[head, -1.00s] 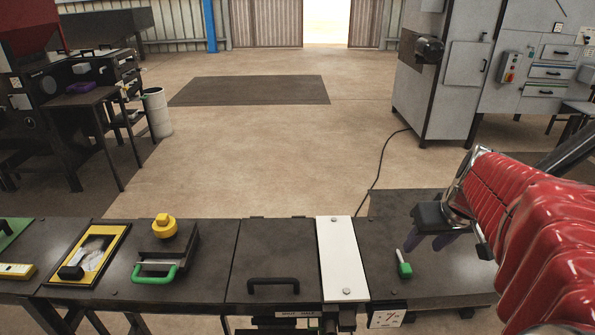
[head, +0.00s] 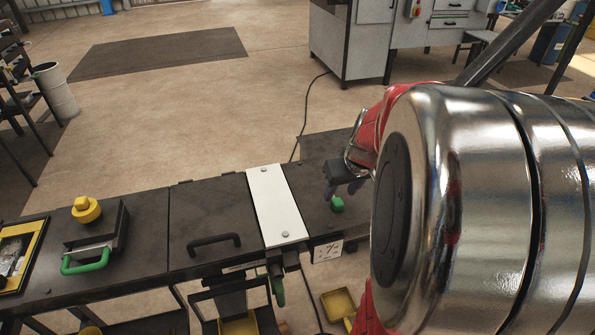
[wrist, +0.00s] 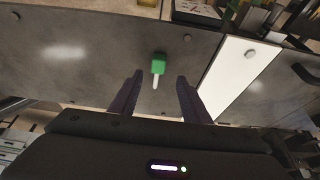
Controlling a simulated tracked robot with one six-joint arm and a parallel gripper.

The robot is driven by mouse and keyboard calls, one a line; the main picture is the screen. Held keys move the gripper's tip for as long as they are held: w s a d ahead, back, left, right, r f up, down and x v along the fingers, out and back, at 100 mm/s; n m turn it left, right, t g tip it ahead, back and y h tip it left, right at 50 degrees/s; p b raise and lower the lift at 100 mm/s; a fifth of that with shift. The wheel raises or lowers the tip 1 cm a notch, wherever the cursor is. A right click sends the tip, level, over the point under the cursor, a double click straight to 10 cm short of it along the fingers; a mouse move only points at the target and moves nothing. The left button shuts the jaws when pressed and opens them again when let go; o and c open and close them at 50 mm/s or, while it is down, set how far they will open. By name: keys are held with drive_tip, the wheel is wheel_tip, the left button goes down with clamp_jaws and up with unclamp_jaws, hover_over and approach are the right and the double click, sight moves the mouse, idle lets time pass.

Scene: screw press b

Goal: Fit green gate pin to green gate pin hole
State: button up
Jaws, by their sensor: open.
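The green gate pin lies on the dark bench top, right of the white strip in the head view (head: 337,204). Its green head shows there, while its shaft is mostly hidden. In the wrist view the pin (wrist: 158,65) shows a green block head and a pale shaft pointing toward my gripper. My gripper (head: 343,190) is open and empty, close above the pin in the head view. In the wrist view the pin's shaft lines up between the two dark fingers of my gripper (wrist: 160,82), with the head beyond the tips. I cannot make out the green gate pin hole.
A white strip (head: 277,205) with two bolts crosses the bench. Left of it are a dark lid with a black handle (head: 214,243), a green handle (head: 85,262) and a yellow knob (head: 86,209). A yellow bin (head: 339,303) sits below the bench.

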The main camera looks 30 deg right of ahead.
sight(337, 200)
drive_tip(key=shift+f, duration=0.1)
drive_tip(key=x, duration=0.3)
drive_tip(key=shift+s+d+f, duration=0.1)
drive_tip(key=shift+d+f, duration=0.05)
drive_tip(key=shift+f, duration=0.15)
drive_tip(key=shift+w+d+f, duration=0.1)
drive_tip(key=shift+w+f, duration=0.2)
drive_tip(key=shift+f, duration=0.35)
drive_tip(key=shift+c, duration=0.6)
clamp_jaws()
drive_tip(key=shift+r, duration=0.1)
wheel_tip(337, 200, up, 10)
idle(0.7)
